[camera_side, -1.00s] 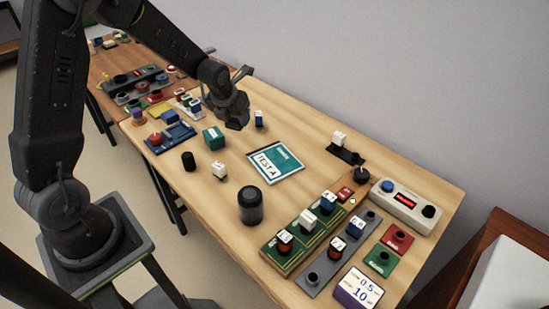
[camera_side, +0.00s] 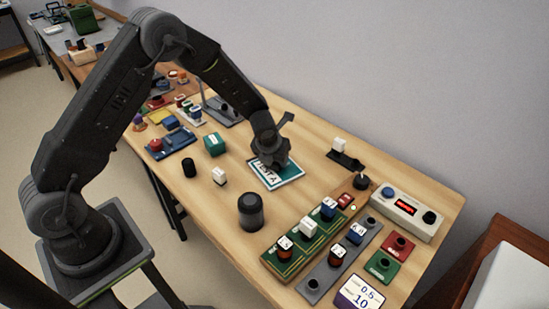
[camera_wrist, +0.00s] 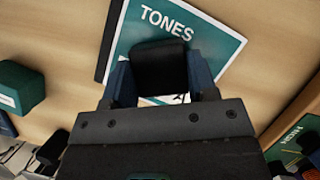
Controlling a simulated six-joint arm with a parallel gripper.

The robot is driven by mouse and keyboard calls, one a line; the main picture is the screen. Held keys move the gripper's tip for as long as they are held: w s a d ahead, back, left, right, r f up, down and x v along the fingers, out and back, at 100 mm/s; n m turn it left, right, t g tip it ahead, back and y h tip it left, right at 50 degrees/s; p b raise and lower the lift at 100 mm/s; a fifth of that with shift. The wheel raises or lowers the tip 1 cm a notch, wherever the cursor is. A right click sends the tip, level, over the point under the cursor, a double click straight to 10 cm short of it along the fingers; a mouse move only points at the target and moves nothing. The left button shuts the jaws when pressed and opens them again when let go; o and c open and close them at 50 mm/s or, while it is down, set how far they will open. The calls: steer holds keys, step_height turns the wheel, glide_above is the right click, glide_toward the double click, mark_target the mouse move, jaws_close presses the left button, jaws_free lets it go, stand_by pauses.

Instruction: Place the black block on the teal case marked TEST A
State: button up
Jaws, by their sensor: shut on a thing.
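My gripper (camera_side: 268,164) is over the teal case (camera_side: 291,177), which lies flat on the wooden table with a white TEST A label partly hidden by my gripper. In the wrist view, the black block (camera_wrist: 160,68) is held between the two bluish fingers of my gripper (camera_wrist: 160,82). The teal case (camera_wrist: 222,45) shows below it with the word TONES. The block is within the case's outline in that view. I cannot tell whether the block touches the case. In the side view my gripper hides the block.
A dark cylinder (camera_side: 251,211), a small white block (camera_side: 219,176), a black cylinder (camera_side: 189,166) and a green box (camera_side: 215,144) stand left of and in front of the case. Green boards (camera_side: 295,240) and a grey control box (camera_side: 407,208) lie to the right. Bare table surrounds the case.

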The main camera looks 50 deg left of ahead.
steer(key=shift+f, duration=0.3)
steer(key=o, duration=1)
steer(key=shift+c, duration=0.2)
